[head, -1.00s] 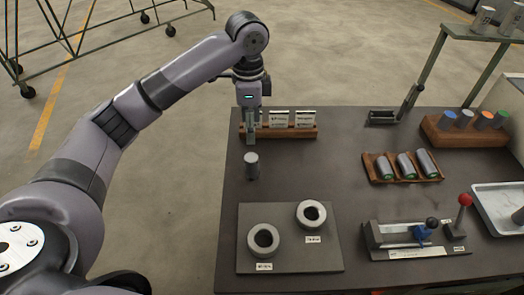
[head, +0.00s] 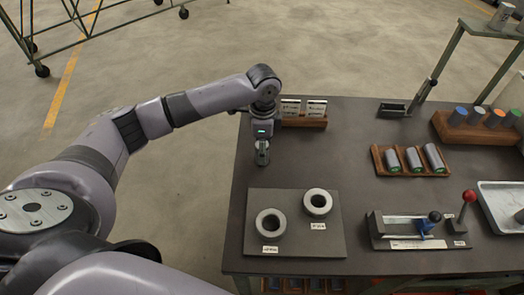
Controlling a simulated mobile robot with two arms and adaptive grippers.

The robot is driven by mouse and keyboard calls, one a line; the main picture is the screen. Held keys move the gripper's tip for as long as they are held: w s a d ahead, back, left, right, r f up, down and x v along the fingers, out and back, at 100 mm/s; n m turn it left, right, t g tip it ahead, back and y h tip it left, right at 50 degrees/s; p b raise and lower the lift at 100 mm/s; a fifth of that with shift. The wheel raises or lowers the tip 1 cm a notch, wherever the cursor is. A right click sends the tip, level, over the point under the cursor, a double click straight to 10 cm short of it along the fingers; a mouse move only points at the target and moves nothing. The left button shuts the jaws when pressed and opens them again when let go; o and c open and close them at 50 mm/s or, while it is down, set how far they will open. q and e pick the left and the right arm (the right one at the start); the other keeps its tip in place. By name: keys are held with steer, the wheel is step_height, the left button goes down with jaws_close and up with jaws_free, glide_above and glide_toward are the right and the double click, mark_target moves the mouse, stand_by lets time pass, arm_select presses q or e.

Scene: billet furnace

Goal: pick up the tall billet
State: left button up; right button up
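My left gripper (head: 262,155) points down at the table's left side, behind the plate with two rings. It is at the spot where a lone grey upright cylinder stood; that cylinder is now mostly or wholly hidden by the gripper. I cannot tell whether the fingers are closed on it. Three grey billets with green ends lie in a wooden rack (head: 377,164) at the right; the rightmost billet (head: 433,155) looks the longest. My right gripper is not in view.
A dark plate (head: 296,243) carries two grey rings (head: 270,224), (head: 317,202). A wooden holder with white cards (head: 290,107) stands just behind the gripper. A fixture with a red-knobbed lever (head: 469,196), a pale tray (head: 500,205) and a block of coloured-topped cylinders (head: 460,132) are at right.

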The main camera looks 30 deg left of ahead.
arm_select(q)
step_height(320, 180, down, 3)
steer(key=shift+a+r, duration=0.15)
steer(key=shift+f, duration=0.5)
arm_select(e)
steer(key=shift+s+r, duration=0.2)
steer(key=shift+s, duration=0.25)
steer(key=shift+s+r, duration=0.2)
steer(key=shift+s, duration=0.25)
arm_select(q)
steer(key=shift+c, duration=0.5)
steer(key=c, duration=1.2)
jaws_close()
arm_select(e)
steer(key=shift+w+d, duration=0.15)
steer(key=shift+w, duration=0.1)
arm_select(q)
steer(key=shift+r, duration=0.15)
